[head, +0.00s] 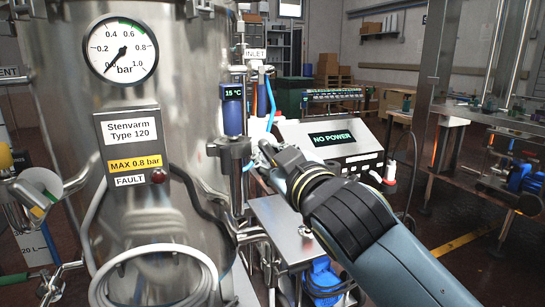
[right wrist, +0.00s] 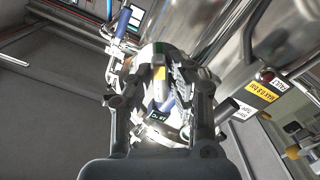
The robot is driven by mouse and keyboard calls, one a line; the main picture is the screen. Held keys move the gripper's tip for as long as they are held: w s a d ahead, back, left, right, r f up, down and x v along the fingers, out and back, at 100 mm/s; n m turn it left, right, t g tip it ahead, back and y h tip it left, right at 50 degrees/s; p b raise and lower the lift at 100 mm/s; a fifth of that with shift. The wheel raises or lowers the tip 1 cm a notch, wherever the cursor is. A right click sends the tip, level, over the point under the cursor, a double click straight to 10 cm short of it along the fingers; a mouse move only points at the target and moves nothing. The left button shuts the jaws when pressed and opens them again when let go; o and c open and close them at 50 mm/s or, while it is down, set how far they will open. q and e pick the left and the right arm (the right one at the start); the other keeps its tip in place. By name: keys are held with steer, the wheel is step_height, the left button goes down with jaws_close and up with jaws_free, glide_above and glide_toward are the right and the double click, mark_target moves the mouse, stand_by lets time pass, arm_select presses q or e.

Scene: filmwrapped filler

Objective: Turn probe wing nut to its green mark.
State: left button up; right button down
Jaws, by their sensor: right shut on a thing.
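The probe (head: 233,108) is a blue upright cylinder with a small 15 °C display, mounted on the right side of the steel vessel (head: 120,215). A dark grey fitting (head: 228,148) sits below it. My right gripper (head: 262,155) reaches in from the right, beside this fitting. In the right wrist view the right gripper (right wrist: 160,62) is closed at the probe's mount, with the lit display (right wrist: 156,115) between its fingers. It is shut on the wing nut, which the fingers largely hide. A small orange and green patch shows between them; I cannot tell whether it is the mark. My left gripper is out of view.
A round gauge (head: 121,50) reads near zero on the vessel, above a plate with a FAULT lamp (head: 158,175). A box reading NO POWER (head: 330,143) stands behind my right arm. Blue hoses run close to the right gripper. A steel frame (head: 430,80) stands at right.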

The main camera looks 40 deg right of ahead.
steer(key=shift+f, duration=0.15)
steer(key=c, duration=1.3)
jaws_free()
steer(key=shift+o, duration=0.2)
steer(key=v, duration=0.7)
steer(key=shift+s, duration=0.25)
